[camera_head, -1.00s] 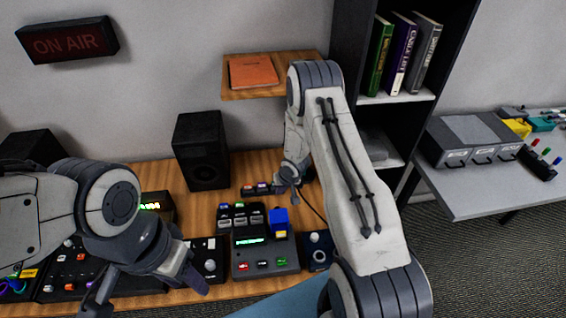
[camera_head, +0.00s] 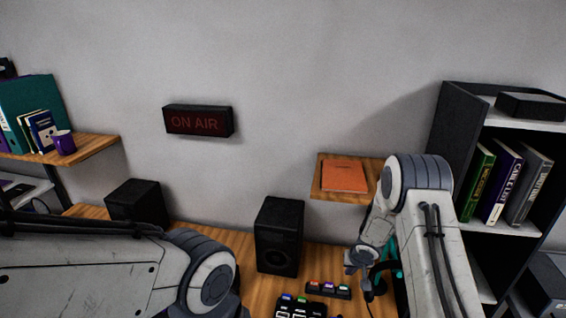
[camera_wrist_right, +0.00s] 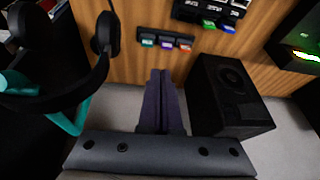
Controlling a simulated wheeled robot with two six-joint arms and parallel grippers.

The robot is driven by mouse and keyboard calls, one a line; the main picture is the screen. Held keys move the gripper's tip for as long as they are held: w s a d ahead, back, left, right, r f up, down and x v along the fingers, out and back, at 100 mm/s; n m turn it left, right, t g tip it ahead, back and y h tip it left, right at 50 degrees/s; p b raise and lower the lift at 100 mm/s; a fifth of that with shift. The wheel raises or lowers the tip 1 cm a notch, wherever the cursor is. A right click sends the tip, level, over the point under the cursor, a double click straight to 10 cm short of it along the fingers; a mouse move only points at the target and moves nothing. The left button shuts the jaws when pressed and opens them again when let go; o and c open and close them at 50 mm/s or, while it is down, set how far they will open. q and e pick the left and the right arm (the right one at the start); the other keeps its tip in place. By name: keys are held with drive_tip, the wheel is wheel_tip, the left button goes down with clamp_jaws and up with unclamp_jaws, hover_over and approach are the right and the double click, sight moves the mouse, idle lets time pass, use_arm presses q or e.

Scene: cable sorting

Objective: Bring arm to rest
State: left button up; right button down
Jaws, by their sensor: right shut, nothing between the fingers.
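My right arm (camera_head: 437,245) rises from the lower right of the head view and bends down over the wooden desk. Its gripper (camera_head: 362,262) hangs above the back of the desk, below the small shelf. In the right wrist view the dark fingers (camera_wrist_right: 162,100) lie together, with nothing between them. My left arm (camera_head: 90,275) crosses the lower left of the head view; its gripper is outside the picture.
A black speaker (camera_head: 279,236) stands left of my right gripper and also shows in the wrist view (camera_wrist_right: 228,95). Black headphones (camera_wrist_right: 60,92) on a teal stand are close by. A small button box (camera_head: 328,290) lies on the desk. A shelf holds an orange book (camera_head: 344,175).

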drive_tip(key=s+a+r+n+h+b, duration=0.1)
drive_tip(key=s+a+r+n+b, duration=0.3)
drive_tip(key=s+a+r+b, duration=0.7)
use_arm(q)
wheel_tip(320, 180, down, 14)
drive_tip(key=b, duration=0.1)
drive_tip(key=shift+b, duration=0.4)
use_arm(e)
drive_tip(key=s+a+n+g+y, duration=0.1)
drive_tip(key=s+a, duration=0.4)
drive_tip(key=s, duration=0.7)
drive_tip(key=s+a+n+g+y, duration=0.1)
drive_tip(key=s+a+n+g, duration=0.2)
drive_tip(key=s, duration=1)
drive_tip(key=shift+s+a+r+n, duration=0.3)
drive_tip(key=shift+a+r+n, duration=0.15)
drive_tip(key=shift+a+n, duration=0.5)
drive_tip(key=shift+a+m, duration=0.1)
drive_tip(key=shift+m, duration=0.15)
